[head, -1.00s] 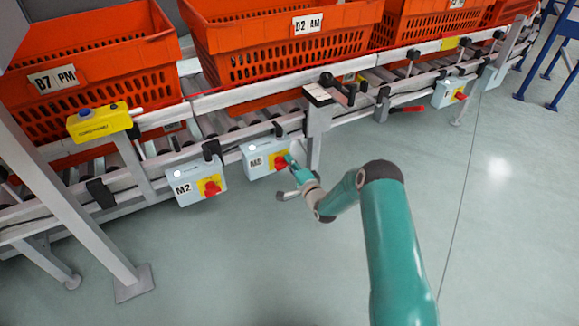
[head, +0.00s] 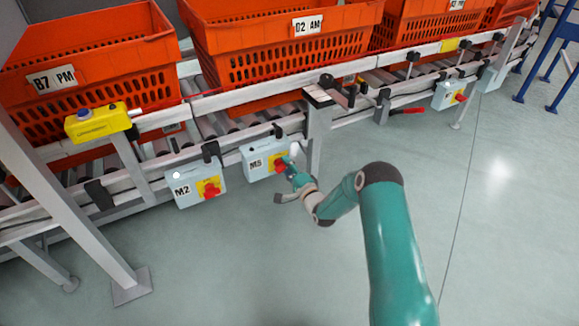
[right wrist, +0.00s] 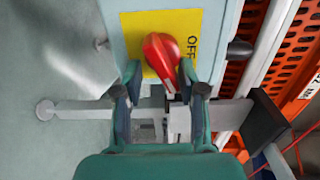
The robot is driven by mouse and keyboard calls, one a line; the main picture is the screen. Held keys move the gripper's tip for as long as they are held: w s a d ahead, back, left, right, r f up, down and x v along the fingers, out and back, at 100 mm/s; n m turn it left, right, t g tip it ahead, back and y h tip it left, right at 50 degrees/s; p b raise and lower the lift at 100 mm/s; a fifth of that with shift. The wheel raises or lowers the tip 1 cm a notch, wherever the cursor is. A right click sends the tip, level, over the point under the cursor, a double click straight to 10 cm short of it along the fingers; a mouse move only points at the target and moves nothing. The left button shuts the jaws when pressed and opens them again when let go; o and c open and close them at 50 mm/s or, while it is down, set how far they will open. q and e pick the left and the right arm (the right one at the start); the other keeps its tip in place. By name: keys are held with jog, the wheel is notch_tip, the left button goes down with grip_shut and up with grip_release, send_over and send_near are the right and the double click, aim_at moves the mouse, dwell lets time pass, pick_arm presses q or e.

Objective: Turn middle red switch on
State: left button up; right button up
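The middle red switch (head: 281,166) is a rotary knob on a yellow plate on the grey-blue box marked M5 (head: 256,163). It also shows in the right wrist view as a red knob (right wrist: 162,58), tilted, beside the word OFF. My right gripper (head: 289,174) is at the right side of this box, close to the knob. In the right wrist view my right gripper (right wrist: 162,82) is open, with one finger on each side of the knob's lower end. I cannot tell whether either finger touches it. My left gripper is not in view.
A similar box M2 (head: 186,190) with a red knob hangs to the left, and another box (head: 446,95) hangs far right. Orange totes (head: 275,58) stand on the conveyor above. A metal post (head: 315,140) is just right of M5. The floor in front is clear.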

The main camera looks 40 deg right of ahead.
jog(key=shift+s+d, duration=0.1)
jog(key=shift+d, duration=0.05)
dwell(0.4)
jog(key=s+a, duration=0.1)
jog(key=s, duration=1)
jog(key=shift+s+a, duration=0.3)
jog(key=shift+s, duration=0.1)
